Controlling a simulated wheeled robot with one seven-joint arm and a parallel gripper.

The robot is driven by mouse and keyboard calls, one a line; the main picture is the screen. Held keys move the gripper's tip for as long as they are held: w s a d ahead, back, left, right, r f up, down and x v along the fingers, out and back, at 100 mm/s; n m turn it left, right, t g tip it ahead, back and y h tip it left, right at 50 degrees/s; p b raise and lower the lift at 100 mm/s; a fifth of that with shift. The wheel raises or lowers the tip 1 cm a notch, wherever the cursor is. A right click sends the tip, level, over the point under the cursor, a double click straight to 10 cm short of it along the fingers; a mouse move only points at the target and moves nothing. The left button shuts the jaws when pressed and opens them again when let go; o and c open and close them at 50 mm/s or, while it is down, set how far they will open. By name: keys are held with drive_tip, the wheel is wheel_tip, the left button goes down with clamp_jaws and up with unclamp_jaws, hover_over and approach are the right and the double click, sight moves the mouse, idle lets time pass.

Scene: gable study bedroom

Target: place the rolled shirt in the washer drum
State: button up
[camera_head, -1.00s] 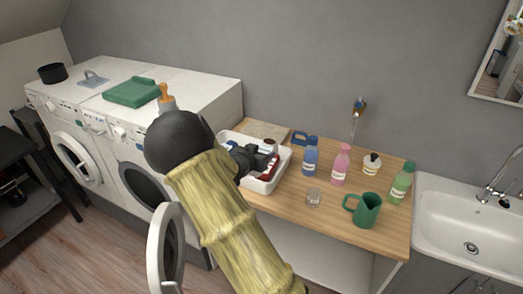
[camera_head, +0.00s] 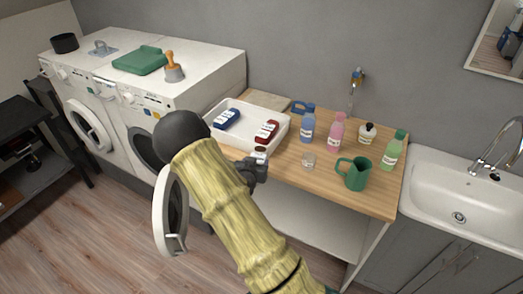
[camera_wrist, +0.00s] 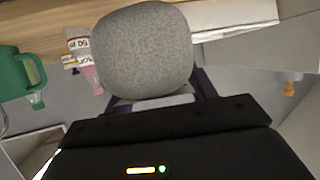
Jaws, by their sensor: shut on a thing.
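My gripper (camera_head: 257,164) is shut on a rolled shirt (camera_head: 260,153), at the front edge of the white tray. In the head view only a small part of the roll shows, with a pale label and a brownish end. In the wrist view the held roll (camera_wrist: 143,50) is a grey, speckled, rounded shape in front of the jaws. The nearer washer (camera_head: 150,112) stands at left with its round door (camera_head: 170,212) swung open. Its drum opening (camera_head: 143,150) shows dark and is partly hidden behind my arm.
The white tray (camera_head: 284,138) on the wooden counter holds a blue roll (camera_head: 227,118) and a red roll (camera_head: 267,131). Bottles, a glass (camera_head: 308,161) and a green jug (camera_head: 355,174) stand to the right. Floor before the machines is clear.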

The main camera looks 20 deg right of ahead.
drive_tip(key=s+a+f+n+t+y+b, duration=0.1)
drive_tip(key=s+a+f+n+y+b, duration=0.1)
drive_tip(key=f, duration=0.7)
drive_tip(key=s+a+f+n+y+b, duration=0.2)
drive_tip(key=s+a+f+y+b, duration=0.1)
drive_tip(key=f, duration=0.7)
drive_tip(key=s+a+f+n+t+y+b, duration=0.1)
drive_tip(key=s+a+f+n+y+b, duration=0.2)
drive_tip(key=s+a+f, duration=0.3)
wheel_tip(320, 180, down, 4)
drive_tip(key=shift+s+a+f+t+b, duration=0.1)
drive_tip(key=shift+s+a+t+b, duration=0.25)
drive_tip(key=shift+s+b, duration=0.6)
